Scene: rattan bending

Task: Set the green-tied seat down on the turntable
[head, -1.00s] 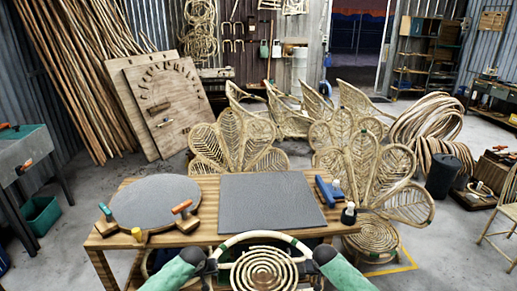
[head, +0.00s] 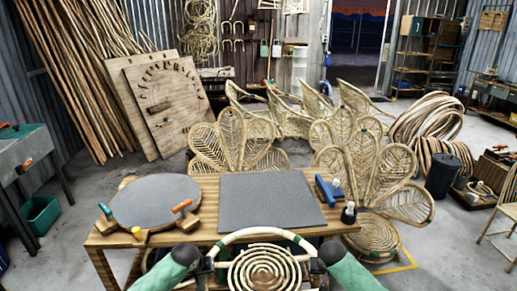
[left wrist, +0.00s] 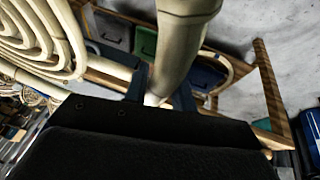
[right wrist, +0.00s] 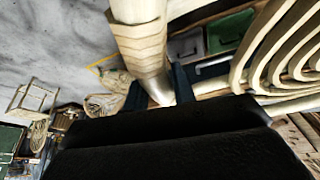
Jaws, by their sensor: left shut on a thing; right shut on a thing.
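The round rattan seat (head: 262,269), with a coiled spiral centre and green ties on its rim, is held level at the table's near edge. My left gripper (head: 209,263) is shut on the left of its rim. The left wrist view shows the fingers (left wrist: 160,92) around a pale pole, with the coil (left wrist: 38,35) at upper left. My right gripper (head: 316,264) is shut on the right of the rim, and its fingers (right wrist: 158,88) grip a pole in the right wrist view. The turntable (head: 155,201), a round grey disc, lies at the table's left, apart from the seat.
A grey square mat (head: 270,201) covers the middle of the wooden table (head: 207,190). Petal-backed chairs (head: 232,145) stand behind.

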